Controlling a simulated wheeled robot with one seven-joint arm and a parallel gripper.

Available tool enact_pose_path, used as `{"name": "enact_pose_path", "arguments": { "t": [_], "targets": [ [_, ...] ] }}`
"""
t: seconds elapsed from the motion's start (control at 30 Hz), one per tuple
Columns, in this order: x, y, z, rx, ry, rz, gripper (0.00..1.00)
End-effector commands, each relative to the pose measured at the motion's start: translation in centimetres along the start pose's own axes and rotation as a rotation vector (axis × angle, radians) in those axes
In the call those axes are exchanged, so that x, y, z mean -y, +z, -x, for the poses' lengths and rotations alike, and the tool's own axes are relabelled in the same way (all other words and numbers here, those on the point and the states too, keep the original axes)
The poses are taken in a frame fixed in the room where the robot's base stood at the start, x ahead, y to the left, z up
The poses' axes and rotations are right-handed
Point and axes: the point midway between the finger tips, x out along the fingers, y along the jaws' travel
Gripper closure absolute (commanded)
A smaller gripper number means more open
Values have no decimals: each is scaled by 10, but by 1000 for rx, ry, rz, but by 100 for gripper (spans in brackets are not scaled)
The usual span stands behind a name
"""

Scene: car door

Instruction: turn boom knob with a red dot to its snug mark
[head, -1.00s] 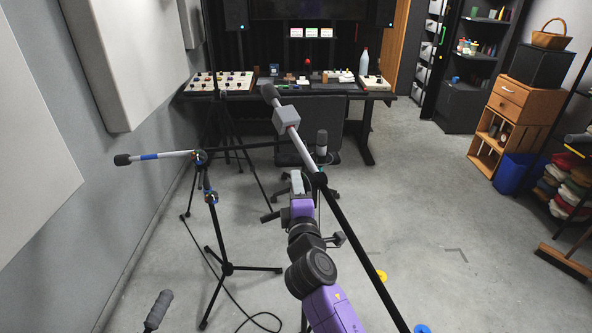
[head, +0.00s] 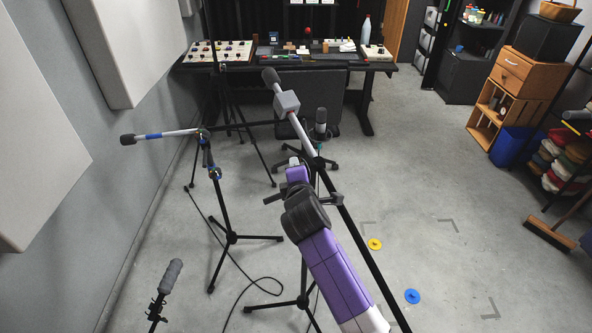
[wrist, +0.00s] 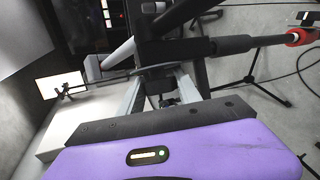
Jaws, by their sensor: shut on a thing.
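The near boom stand's boom (head: 350,225) slants across the head view, with a grey block (head: 286,103) near its upper end. Its clamp (head: 317,163) is beside the end of my purple arm. In the wrist view my gripper's (wrist: 158,82) two grey fingers reach up to a dark knob-like part (wrist: 158,71) just under the dark boom joint (wrist: 165,50), and they are shut on it. Most of this part is hidden by the fingers. I cannot make out a red dot or a snug mark on it. My fingertips are hidden in the head view.
A second boom stand (head: 231,238) with blue bands stands to the left, and a grey microphone (head: 170,275) at the lower left. A desk (head: 220,64) and chair (head: 312,92) are behind. Yellow (head: 375,244) and blue (head: 412,296) discs lie on the open floor right.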

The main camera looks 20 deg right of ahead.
Motion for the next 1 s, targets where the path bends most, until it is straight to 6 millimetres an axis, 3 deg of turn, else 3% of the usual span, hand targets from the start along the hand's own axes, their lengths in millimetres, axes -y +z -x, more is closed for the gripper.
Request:
{"name": "enact_pose_path", "arguments": {
  "t": [0.6, 0.63, 0.73, 1.0],
  "targets": [
    [2, 0, 0, 1, -46, 19, 100],
    [2, 0, 0, 1, -46, 19, 58],
    [2, 0, 0, 1, -45, 18, 38],
    [1, 0, 0, 1, -43, 18, 38]
  ]
}}
